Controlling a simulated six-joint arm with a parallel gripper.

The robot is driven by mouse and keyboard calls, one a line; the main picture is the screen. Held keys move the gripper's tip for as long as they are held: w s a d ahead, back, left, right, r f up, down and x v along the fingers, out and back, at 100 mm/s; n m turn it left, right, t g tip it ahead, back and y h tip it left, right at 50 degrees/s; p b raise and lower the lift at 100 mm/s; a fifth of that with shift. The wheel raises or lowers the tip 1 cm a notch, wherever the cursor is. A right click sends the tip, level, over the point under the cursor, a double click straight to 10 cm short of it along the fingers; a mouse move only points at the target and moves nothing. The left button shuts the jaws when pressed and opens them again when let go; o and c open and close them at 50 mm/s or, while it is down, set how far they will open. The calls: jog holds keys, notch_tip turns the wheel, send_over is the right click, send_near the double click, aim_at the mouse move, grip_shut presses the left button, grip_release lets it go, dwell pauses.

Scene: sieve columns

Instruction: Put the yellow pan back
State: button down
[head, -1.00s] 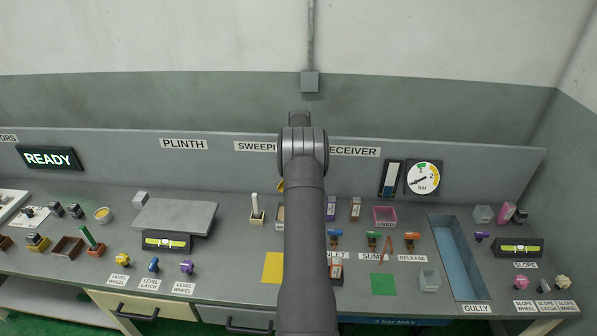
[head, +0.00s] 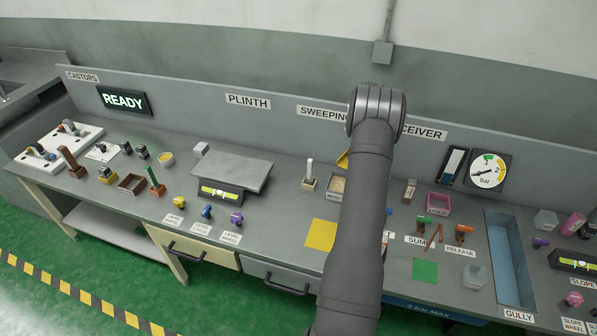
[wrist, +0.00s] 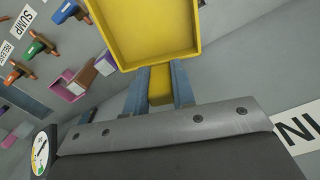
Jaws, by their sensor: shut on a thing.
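The yellow pan (wrist: 155,28) fills the top middle of the wrist view, a shallow square tray with raised walls and no contents that I can see. My gripper (wrist: 160,86) is shut on its short yellow handle, one finger on each side. In the head view only a yellow corner of the pan (head: 343,159) shows beside my arm, in front of the back panel. My arm hides the rest of the pan and the gripper there. A flat yellow square (head: 321,234) lies bare on the bench, left of my arm.
A container of grainy stuff (head: 337,187) and a holder with a white upright piece (head: 309,177) stand near the arm. A grey plate (head: 233,168) is to the left. The green square (head: 425,270) and blue gully (head: 510,265) are to the right.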

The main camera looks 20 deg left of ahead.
jog(key=s+d+n, duration=0.1)
jog(key=s+n, duration=0.1)
jog(key=s, duration=1.6)
jog(key=s+a+f+m, duration=0.5)
jog(key=s+a, duration=0.4)
jog(key=s, duration=0.1)
jog(key=s+a+f+m, duration=0.55)
jog(key=s+a, duration=0.25)
jog(key=s, duration=0.3)
jog(key=s+a+f+m, duration=0.4)
jog(key=s+a+m, duration=0.2)
jog(key=s+a, duration=0.35)
jog(key=w, duration=4.4)
jog(key=shift+w+d+f, duration=0.1)
jog(key=shift+w, duration=0.05)
jog(key=shift+f, duration=0.25)
jog(key=shift+f, duration=0.1)
jog(key=c, duration=1.2)
grip_release()
